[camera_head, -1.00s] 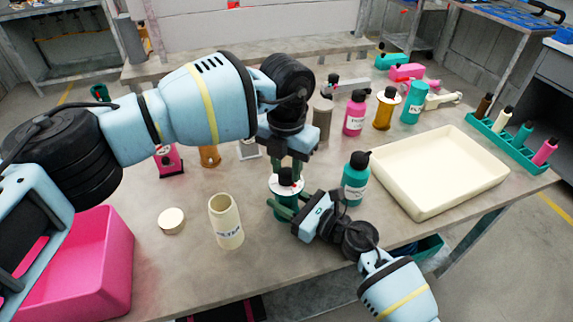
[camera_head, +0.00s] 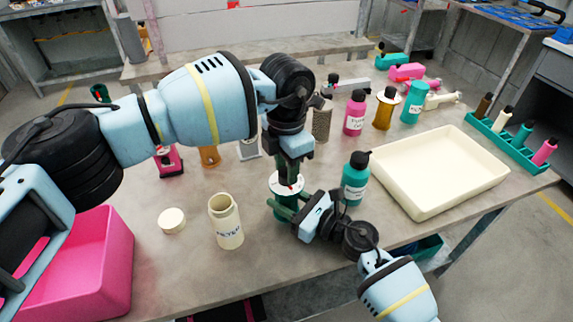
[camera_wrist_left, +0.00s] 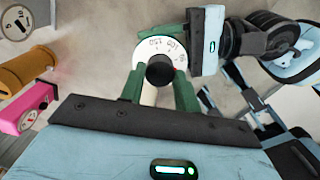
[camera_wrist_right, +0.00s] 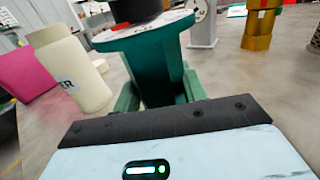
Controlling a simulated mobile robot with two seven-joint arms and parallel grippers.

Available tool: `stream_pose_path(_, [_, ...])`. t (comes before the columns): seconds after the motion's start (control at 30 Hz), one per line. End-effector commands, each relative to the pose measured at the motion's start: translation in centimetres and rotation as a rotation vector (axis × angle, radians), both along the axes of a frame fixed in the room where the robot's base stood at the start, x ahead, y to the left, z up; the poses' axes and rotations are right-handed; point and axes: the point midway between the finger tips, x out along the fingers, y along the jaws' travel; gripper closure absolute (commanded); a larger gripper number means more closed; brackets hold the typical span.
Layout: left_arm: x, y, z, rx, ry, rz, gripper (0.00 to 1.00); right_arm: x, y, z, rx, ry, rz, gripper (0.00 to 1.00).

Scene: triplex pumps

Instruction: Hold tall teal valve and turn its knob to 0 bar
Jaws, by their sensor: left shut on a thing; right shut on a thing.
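The tall teal valve (camera_wrist_right: 152,65) stands upright on the table, with a white dial on top and a black knob (camera_wrist_left: 159,70) at the dial's centre. In the left wrist view the dial (camera_wrist_left: 150,45) shows printed numbers, among them 100 and 150, and a small red mark near its right edge. My left gripper (camera_head: 289,178) points down from above and its green fingers are shut on the knob. My right gripper (camera_head: 284,208) comes in low from the front right, and its fingers are shut around the valve's body. The fingers hide part of the valve in the head view.
A cream filter bottle (camera_head: 226,225) and a round cream lid (camera_head: 172,221) are left of the valve. A teal bottle (camera_head: 355,180) stands close on the right, beside a large cream tray (camera_head: 425,205). A pink bin (camera_head: 95,270) is at the left edge.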

Motion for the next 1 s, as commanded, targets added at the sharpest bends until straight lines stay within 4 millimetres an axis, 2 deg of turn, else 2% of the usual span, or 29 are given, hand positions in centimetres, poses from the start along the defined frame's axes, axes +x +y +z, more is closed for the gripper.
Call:
stream_pose_path(0.27, [0.0,0.0,0.1,0.001,0.002,-0.002,0.91,0.1,-0.2,-0.1,-0.001,0.002,-0.005,0.93])
stream_pose_path(0.3, [0.0,0.0,0.1,0.001,0.002,-0.002,0.67,0.1,-0.2,-0.1,-0.001,0.002,-0.005,0.93])
stream_pose_path(0.47, [0.0,0.0,0.1,0.001,0.001,-0.001,0.46,0.1,-0.2,-0.1,-0.001,0.002,-0.003,0.93])
stream_pose_path(0.77, [0.0,0.0,0.1,0.001,-0.001,0.000,0.46,0.0,-0.1,-0.1,-0.002,0.001,-0.001,0.93])
stream_pose_path(0.87, [0.1,0.0,0.8,0.000,-0.002,0.001,0.46,0.0,0.0,-0.1,-0.002,0.001,0.000,0.93])
stream_pose_path(1.0, [0.1,0.0,2.8,-0.001,-0.004,0.000,0.46,0.0,0.0,-0.1,-0.002,0.001,0.000,0.93])
